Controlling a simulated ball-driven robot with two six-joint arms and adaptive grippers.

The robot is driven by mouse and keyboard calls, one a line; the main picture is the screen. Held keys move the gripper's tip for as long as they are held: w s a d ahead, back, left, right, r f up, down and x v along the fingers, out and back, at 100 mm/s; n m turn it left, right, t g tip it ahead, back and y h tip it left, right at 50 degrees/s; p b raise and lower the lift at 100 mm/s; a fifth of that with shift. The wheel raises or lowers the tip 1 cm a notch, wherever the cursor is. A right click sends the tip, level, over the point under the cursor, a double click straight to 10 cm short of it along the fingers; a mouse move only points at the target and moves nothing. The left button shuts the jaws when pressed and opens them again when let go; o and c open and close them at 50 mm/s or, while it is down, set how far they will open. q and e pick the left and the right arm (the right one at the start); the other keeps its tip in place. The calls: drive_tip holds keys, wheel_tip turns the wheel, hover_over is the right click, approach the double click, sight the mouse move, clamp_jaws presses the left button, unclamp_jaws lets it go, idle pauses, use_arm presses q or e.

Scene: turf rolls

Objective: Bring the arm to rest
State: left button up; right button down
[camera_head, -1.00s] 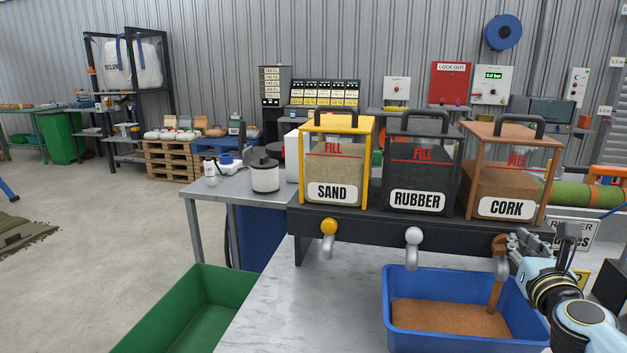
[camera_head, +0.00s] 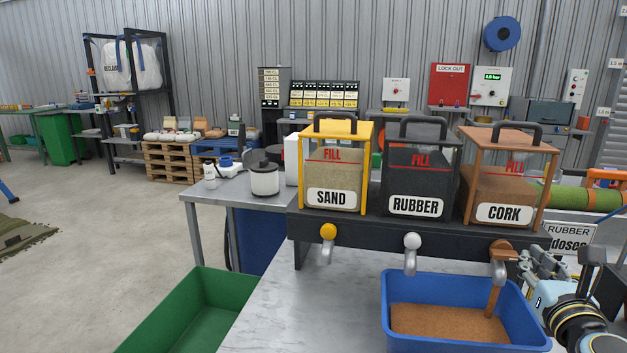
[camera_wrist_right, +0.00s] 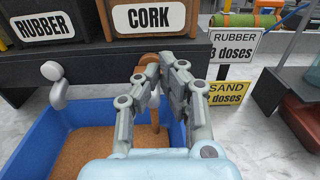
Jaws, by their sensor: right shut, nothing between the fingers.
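My right gripper (camera_head: 530,262) is shut and empty, just right of the cork tap (camera_head: 502,250) and apart from it in the head view. In the right wrist view my gripper (camera_wrist_right: 157,72) has its fingers pointing toward the tap under the CORK hopper. The cork hopper (camera_head: 505,188) is brown-framed. A thin brown stream (camera_head: 492,300) runs from its spout into the blue bin (camera_head: 395,335), where a flat layer of brown granules (camera_head: 440,322) lies. The stream also shows in the wrist view (camera_wrist_right: 155,120), partly hidden behind the fingers. My left gripper is not in view.
The sand hopper (camera_head: 335,170) and rubber hopper (camera_head: 418,178) stand left of the cork one on a black rack. A green bin (camera_head: 170,310) is at the lower left. Dose signs for rubber (camera_wrist_right: 232,45) and sand (camera_wrist_right: 228,93) stand at the right. The bench left of the blue bin is clear.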

drive_tip(key=shift+s+a, duration=0.15)
drive_tip(key=shift+s, duration=0.45)
